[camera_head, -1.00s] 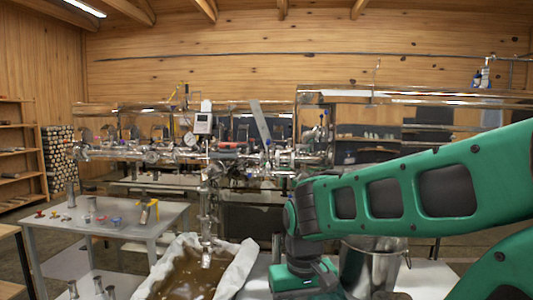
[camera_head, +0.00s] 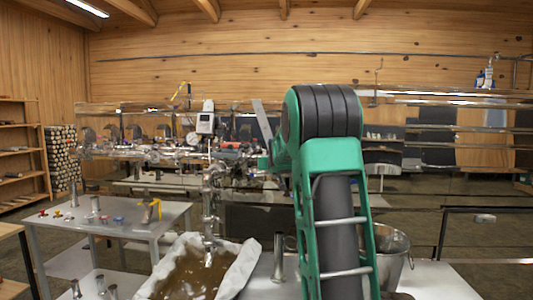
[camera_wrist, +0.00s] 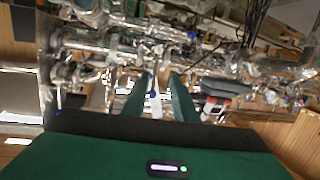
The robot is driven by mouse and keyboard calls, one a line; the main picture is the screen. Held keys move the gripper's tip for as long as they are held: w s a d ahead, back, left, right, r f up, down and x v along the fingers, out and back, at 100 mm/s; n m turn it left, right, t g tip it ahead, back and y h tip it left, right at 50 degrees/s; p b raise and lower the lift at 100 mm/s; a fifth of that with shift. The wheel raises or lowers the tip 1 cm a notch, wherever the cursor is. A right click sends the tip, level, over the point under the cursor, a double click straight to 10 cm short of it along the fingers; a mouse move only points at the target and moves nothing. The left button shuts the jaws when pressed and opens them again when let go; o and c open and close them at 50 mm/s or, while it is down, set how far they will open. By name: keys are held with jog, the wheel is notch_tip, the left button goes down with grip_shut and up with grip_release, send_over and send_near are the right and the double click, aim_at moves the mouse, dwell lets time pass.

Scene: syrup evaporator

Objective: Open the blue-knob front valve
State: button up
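My gripper (camera_wrist: 160,76) is open, its two green fingers pointing at the metal pipework of the evaporator (camera_wrist: 130,45) in the wrist view. A small blue and white part (camera_wrist: 153,94) shows between the fingers; I cannot tell if it is the valve's knob or whether the fingers touch it. Another small blue spot (camera_wrist: 192,35) shows on the pipes just beyond the fingertips. In the head view my raised arm hides most of the gripper and the right part of the evaporator pipework (camera_head: 150,152), so the blue-knob valve cannot be made out there.
A grey table (camera_head: 130,228) with small coloured parts stands at the left. A cloth-lined tray (camera_head: 238,268) of brown syrup sits below the pipes at the front. A metal bucket (camera_head: 395,250) stands right of my arm. A red-and-grey fitting (camera_wrist: 222,92) lies close right of the fingers.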

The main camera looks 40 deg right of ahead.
jog(key=shift+t+h, duration=0.7)
jog(key=shift+t, duration=0.2)
jog(key=r+x, duration=0.1)
jog(key=x, duration=0.4)
jog(key=r+x, duration=0.1)
jog(key=x, duration=0.4)
jog(key=r+x, duration=0.1)
jog(key=x, duration=0.4)
jog(key=shift+d+r, duration=0.1)
jog(key=shift+d, duration=0.15)
jog(key=shift+c, duration=0.6)
grip_shut()
